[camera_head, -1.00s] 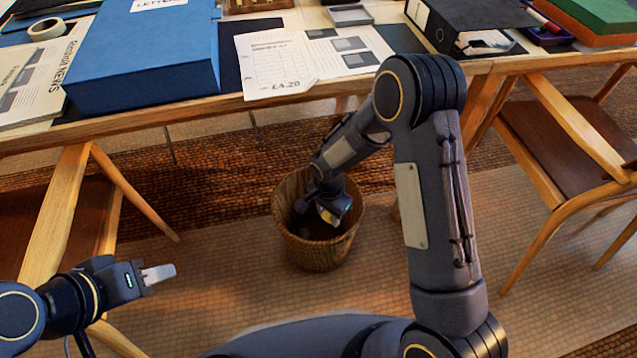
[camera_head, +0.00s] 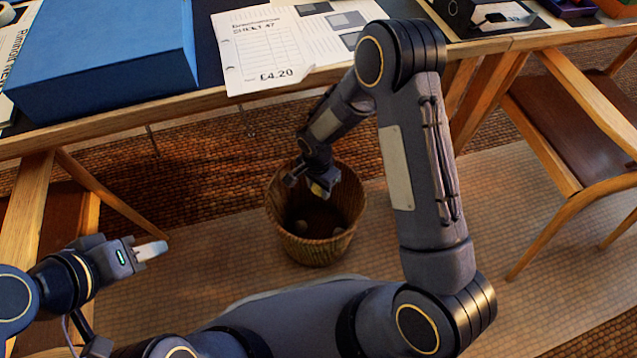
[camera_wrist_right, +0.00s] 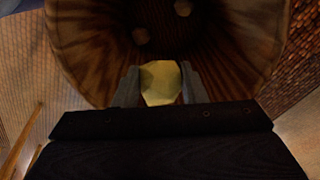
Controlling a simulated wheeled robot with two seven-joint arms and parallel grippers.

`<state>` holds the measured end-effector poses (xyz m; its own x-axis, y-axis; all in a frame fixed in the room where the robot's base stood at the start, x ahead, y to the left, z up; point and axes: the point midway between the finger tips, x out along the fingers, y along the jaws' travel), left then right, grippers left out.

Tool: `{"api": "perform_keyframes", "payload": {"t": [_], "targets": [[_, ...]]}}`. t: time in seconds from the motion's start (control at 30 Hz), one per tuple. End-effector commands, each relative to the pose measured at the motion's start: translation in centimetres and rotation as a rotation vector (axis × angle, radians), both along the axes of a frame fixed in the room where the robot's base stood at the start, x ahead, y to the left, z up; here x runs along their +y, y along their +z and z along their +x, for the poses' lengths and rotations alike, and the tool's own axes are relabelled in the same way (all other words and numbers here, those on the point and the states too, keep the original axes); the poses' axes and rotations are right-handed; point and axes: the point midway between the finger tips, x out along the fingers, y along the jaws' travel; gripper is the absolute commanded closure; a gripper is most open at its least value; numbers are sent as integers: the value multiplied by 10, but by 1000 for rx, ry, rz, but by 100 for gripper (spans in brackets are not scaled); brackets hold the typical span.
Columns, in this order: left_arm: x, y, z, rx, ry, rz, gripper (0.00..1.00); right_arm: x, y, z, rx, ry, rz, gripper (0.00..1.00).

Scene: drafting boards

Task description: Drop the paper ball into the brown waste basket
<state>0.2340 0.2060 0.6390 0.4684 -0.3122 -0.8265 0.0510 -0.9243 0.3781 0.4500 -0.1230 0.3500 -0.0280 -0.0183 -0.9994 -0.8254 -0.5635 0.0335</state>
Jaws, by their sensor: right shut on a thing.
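In the head view the ball is partly hidden by the gripper. My left gripper (camera_head: 152,250) is at the lower left, away from the basket, empty; its fingers overlap in this view.
Small pale lumps (camera_wrist_right: 140,36) lie inside the basket. The wooden table (camera_head: 110,125) above carries a blue box (camera_head: 110,60) and printed sheets (camera_head: 270,60). A wooden chair (camera_head: 575,120) stands at the right. The floor matting (camera_head: 480,240) around the basket is clear.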

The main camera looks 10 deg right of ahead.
Motion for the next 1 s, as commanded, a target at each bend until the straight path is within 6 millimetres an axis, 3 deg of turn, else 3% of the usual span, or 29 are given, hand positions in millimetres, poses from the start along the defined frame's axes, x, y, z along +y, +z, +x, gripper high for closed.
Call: {"api": "perform_keyframes", "payload": {"t": [0.03,0.2,0.5,0.53,0.7,1.0], "targets": [[0,-9,0,0,0,0,64,0,-11,0,0,0,0,83],[0,-17,0,0,0,0,64,0,-24,0,-1,1,1,83],[0,-17,0,0,0,0,64,0,-25,0,-2,0,1,83],[0,-17,0,0,0,0,64,0,-24,0,-2,0,1,58],[0,-17,0,0,0,0,64,0,-24,0,-2,0,1,37],[0,-15,0,0,0,0,64,0,-21,0,-2,1,1,37]]}}
